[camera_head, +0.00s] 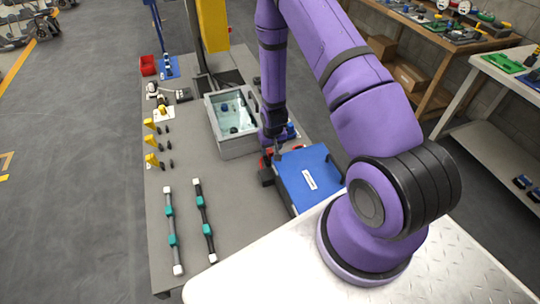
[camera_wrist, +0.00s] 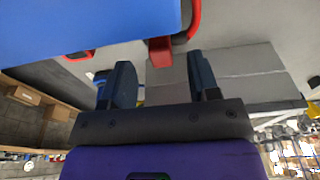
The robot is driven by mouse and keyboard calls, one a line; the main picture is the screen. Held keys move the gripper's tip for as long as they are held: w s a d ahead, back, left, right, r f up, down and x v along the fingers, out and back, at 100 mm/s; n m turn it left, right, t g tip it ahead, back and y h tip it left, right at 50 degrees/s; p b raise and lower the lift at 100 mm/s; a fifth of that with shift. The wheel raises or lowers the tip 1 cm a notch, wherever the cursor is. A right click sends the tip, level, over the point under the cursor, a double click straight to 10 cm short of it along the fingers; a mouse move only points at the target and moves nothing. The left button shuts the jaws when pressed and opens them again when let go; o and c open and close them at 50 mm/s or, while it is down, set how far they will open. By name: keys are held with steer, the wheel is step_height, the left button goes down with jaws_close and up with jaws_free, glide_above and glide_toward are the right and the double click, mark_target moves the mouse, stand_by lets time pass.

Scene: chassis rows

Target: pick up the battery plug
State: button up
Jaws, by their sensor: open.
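The battery plug looks like the small red block (camera_wrist: 160,51) on a red cable (camera_wrist: 193,18) beside a blue case in the wrist view. My gripper (camera_wrist: 159,62) is open, with one dark finger on each side of the line to the red block. The block shows just beyond the fingertips; I cannot tell whether it lies between them. In the head view my gripper (camera_head: 274,150) is low at the far left corner of the blue case (camera_head: 291,180), which bears a white label. Red parts (camera_head: 265,161) show there, partly hidden by my gripper.
A grey bin (camera_head: 239,147) with a clear inside stands just left of my gripper. Two rods with teal collars (camera_head: 171,230) lie at the table's near left. Several yellow pieces (camera_head: 151,160) line the left edge. The table (camera_head: 188,150) between has free room.

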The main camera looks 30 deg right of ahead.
mark_target(270, 150)
steer(key=shift+w+f, duration=0.25)
steer(key=shift+f, duration=0.75)
steer(key=shift+w+f, duration=0.2)
steer(key=shift+f, duration=0.75)
steer(key=c, duration=1)
